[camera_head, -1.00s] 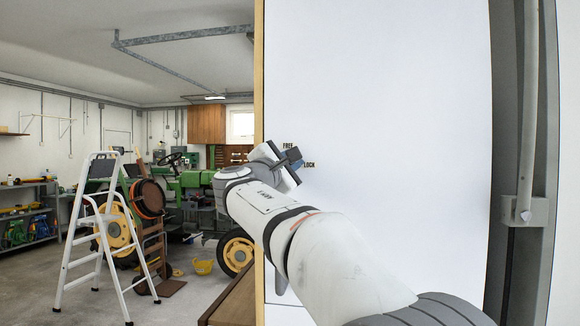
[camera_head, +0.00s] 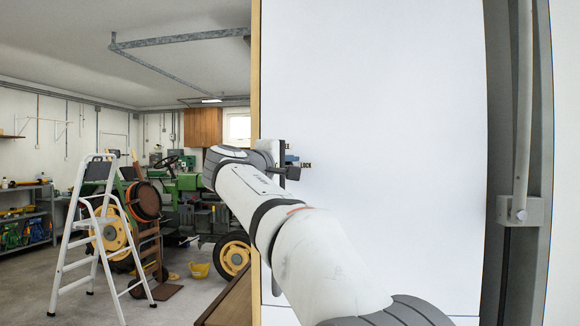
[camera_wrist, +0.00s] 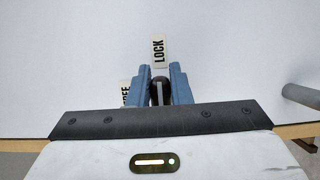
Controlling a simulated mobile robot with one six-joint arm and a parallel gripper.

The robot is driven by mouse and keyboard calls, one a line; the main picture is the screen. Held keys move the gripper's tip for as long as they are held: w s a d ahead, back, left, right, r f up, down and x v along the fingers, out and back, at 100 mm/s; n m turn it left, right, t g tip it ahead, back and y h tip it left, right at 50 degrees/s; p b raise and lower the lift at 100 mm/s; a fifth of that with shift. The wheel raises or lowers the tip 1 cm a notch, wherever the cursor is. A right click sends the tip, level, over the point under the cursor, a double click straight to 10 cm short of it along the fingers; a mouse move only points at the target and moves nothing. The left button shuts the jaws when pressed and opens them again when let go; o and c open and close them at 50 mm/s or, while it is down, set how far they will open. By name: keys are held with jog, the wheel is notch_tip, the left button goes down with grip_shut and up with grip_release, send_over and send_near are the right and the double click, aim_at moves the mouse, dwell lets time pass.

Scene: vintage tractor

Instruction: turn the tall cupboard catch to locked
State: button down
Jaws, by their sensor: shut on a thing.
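The tall cupboard's white door (camera_head: 400,120) fills the right half of the head view. The dark catch (camera_wrist: 160,91) is between the two blue-grey fingers of my gripper (camera_wrist: 160,82), which is shut on it; a pale line runs along the catch. In the wrist view the LOCK label (camera_wrist: 160,50) is straight ahead of the catch. The FREE label (camera_wrist: 125,93) is at the left, partly hidden by a finger. In the head view my gripper (camera_head: 291,159) is at the door, just left of the LOCK label (camera_head: 306,165); the catch is hidden there.
A grey cylindrical bar (camera_wrist: 299,95) stands out at the right in the wrist view. A white stepladder (camera_head: 85,240) and a green tractor (camera_head: 190,185) stand to the left, well away from the door. A grey post (camera_head: 530,150) is at the far right.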

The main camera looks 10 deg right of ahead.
dwell(0.4)
jog(key=c, duration=1.3)
grip_release()
jog(key=b+v, duration=0.1)
jog(key=v, duration=0.6)
jog(key=shift+s+a, duration=0.25)
jog(key=shift+s, duration=0.05)
